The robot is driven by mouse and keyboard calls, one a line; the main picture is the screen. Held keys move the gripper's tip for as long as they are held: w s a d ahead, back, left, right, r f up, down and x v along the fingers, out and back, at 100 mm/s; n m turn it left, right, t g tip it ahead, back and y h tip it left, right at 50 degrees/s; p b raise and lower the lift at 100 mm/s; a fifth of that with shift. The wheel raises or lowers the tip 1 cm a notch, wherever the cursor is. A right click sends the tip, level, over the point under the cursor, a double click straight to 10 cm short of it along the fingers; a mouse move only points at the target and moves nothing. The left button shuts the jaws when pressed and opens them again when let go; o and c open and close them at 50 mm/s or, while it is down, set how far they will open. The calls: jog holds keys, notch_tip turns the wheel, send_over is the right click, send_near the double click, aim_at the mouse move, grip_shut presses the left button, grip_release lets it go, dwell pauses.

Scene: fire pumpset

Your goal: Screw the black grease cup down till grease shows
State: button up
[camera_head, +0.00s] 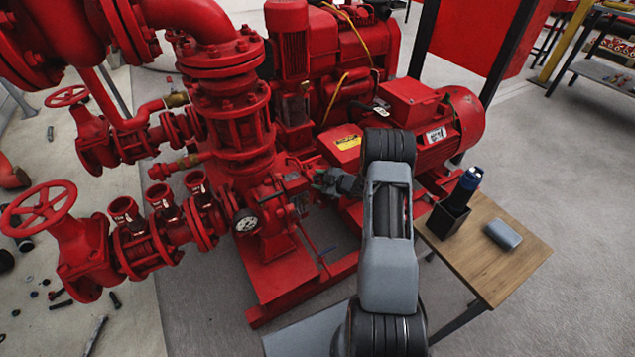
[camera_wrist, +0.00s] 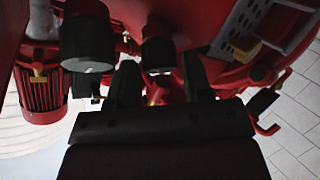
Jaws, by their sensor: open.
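My gripper (camera_head: 338,182) reaches in at the pump's shaft area in the head view, small and partly merged with the pump parts. In the wrist view my gripper (camera_wrist: 160,82) is open, with one dark finger on each side. A black round cup (camera_wrist: 158,52), which looks like the grease cup, lies between and just beyond the fingertips; I cannot tell whether they touch it. A second, larger black cylinder (camera_wrist: 88,45) with a paler end is to its left, outside the fingers. No grease can be made out. The cup cannot be picked out in the head view.
The red pump (camera_head: 270,205) and red motor (camera_head: 440,125) crowd around my gripper. A pressure gauge (camera_head: 246,222) sits on the pump's left.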

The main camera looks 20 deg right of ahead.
jog(key=shift+w+a+f, duration=0.1)
jog(key=shift+w+a, duration=0.1)
jog(key=shift+w, duration=0.1)
jog(key=c, duration=0.7)
jog(key=shift+o, duration=0.2)
jog(key=shift+s+a+m+t+h, duration=0.1)
jog(key=shift+m+t+h, duration=0.6)
jog(key=shift+m, duration=0.95)
jog(key=shift+m+t+h, duration=0.7)
jog(key=shift+m, duration=0.95)
jog(key=o, duration=0.7)
jog(key=shift+c, duration=0.2)
